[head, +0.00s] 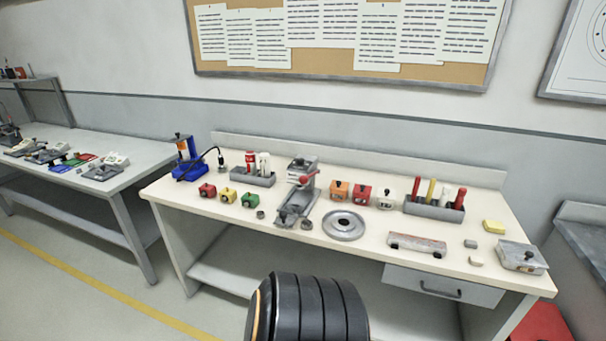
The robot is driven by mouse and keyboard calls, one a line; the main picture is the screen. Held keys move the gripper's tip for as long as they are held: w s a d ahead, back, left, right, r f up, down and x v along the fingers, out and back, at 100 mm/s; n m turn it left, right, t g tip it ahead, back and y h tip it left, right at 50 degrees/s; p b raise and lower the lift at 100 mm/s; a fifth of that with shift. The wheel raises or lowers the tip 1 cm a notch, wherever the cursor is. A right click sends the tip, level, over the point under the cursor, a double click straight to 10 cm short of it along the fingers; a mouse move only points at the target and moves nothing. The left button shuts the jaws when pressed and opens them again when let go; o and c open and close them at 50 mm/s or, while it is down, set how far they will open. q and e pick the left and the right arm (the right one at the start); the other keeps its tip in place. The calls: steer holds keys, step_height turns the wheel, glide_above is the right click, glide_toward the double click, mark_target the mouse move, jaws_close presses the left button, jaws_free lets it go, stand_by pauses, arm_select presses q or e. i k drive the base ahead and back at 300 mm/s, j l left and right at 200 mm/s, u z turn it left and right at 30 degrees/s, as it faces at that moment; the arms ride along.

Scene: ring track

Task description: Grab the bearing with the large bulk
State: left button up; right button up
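A large grey ring-shaped bearing (344,225) lies flat on the cream workbench top (375,238), near the front edge at the middle. It is much wider than the small grey ring-like pieces near it: one (260,214) lies to its left, and another (306,224) lies just left of it beside the grey press (297,190). Neither of my grippers shows in the head view, and nothing touches the large bearing.
Red, yellow and green blocks (228,195) sit at the left of the bench. A grey tool rack (434,208) stands at the right rear. A long grey-red box (417,244) lies right of the large bearing. Another table (140,155) stands at the left.

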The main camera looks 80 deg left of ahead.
mark_target(306, 225)
steer(key=u, duration=2.9)
